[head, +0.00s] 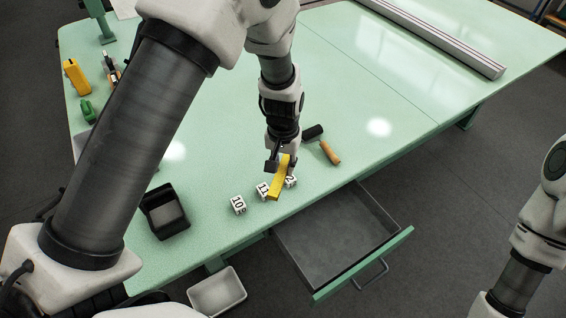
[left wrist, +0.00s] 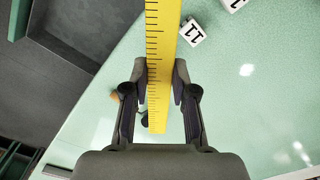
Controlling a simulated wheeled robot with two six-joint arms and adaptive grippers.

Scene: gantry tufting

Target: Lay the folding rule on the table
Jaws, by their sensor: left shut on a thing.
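The yellow folding rule (head: 276,184) is held in my left gripper (head: 282,164), near the front edge of the green table (head: 330,80). In the left wrist view the rule (left wrist: 163,60) runs lengthwise between the two fingers (left wrist: 162,90), with black tick marks along one edge. The gripper is shut on it. Whether the rule touches the table or hangs just above it I cannot tell. My right arm shows at the right edge of the head view, but its gripper is out of view.
White number blocks (head: 239,205) stand by the rule. A hammer with an orange handle (head: 330,153) lies to its right. An open, empty drawer (head: 335,235) juts out below the table edge. A black bin (head: 165,210) stands at left. The table's middle right is clear.

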